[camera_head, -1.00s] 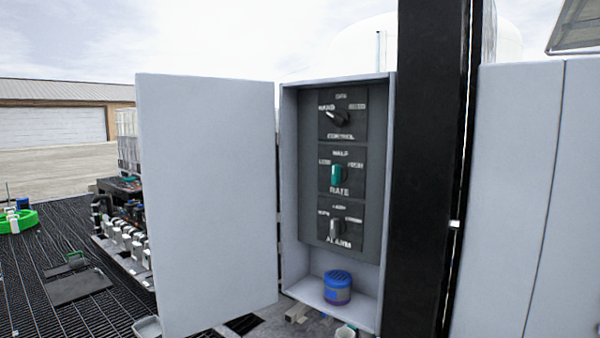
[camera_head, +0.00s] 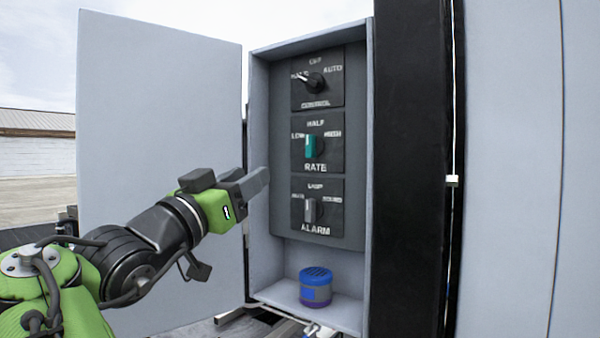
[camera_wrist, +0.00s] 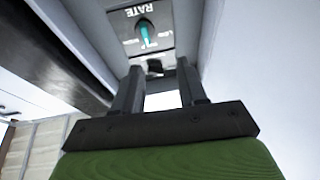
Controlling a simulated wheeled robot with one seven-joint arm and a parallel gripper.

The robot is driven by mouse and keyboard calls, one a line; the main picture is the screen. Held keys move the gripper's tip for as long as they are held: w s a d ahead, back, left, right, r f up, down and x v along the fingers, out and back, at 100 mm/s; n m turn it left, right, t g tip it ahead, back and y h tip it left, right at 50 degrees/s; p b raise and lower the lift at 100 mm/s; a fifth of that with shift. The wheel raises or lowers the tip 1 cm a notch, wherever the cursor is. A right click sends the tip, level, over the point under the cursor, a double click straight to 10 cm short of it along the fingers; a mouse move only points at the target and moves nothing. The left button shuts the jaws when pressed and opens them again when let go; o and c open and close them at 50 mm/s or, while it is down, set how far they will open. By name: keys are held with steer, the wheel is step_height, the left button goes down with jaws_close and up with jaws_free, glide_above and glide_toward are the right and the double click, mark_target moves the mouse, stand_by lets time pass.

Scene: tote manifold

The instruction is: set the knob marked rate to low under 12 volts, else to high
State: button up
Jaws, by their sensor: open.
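The teal RATE knob (camera_head: 310,146) sits on the middle plate of the panel in the open cabinet. It stands about upright, toward HALF, between LOW at its left and HIGH at its right. It also shows in the wrist view (camera_wrist: 145,32), upside down and beyond the fingers. My gripper (camera_head: 262,180) is at the left of the panel, in front of the cabinet's opening, at about the height between the RATE and ALARM knobs. In the wrist view my gripper (camera_wrist: 158,80) has its fingers apart with nothing between them. No voltage reading is legible in these views.
The black CONTROL knob (camera_head: 314,83) is above and the grey ALARM knob (camera_head: 310,210) below. A blue-lidded jar (camera_head: 316,287) stands on the cabinet floor. The open door (camera_head: 160,110) is at the left, a black post (camera_head: 412,170) at the right.

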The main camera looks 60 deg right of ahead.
steer(key=s+m+g, duration=0.1)
steer(key=s+g, duration=0.1)
steer(key=p, duration=1.4)
glide_toward(308, 138)
steer(key=p+x, duration=0.2)
steer(key=x, duration=0.6)
steer(key=shift+d+r+p, duration=0.15)
steer(key=shift+d+p, duration=0.15)
jaws_close()
